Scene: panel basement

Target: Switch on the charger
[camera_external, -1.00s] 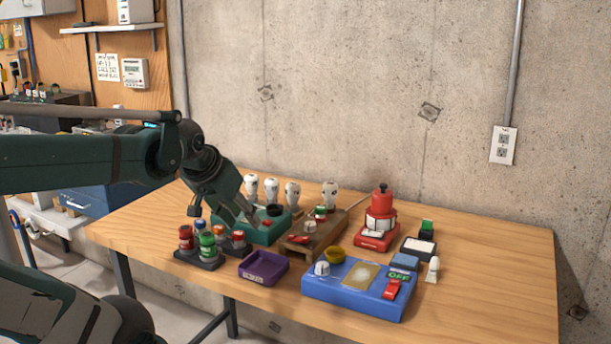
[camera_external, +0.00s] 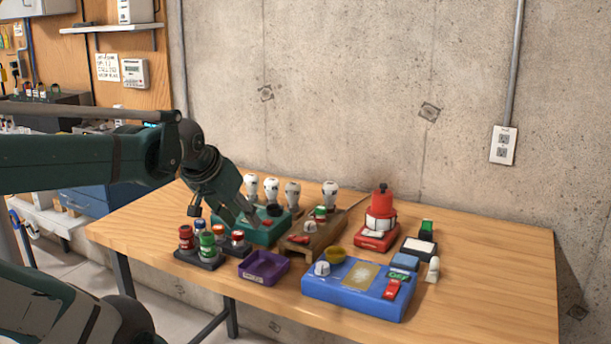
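My gripper (camera_external: 239,214) points down and right over the left end of a teal box (camera_external: 262,236); whether its fingers touch the box, or are open or shut, is too small to tell. The teal box has a black knob (camera_external: 274,210) and a small red part. To its right is a brown wooden box (camera_external: 312,242) with a red switch (camera_external: 298,239) and a white knob. In front is a blue box (camera_external: 340,293) with a white knob, a tan panel, a red rocker (camera_external: 391,289) and a green label reading OFF (camera_external: 399,276). I cannot tell which is the charger.
A dark holder (camera_external: 199,261) with several coloured cylinders and a purple tray (camera_external: 263,268) stand in front of my gripper. Several white bulbs (camera_external: 271,188) stand behind the teal box. A red lantern-like device (camera_external: 379,218) stands to the right.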

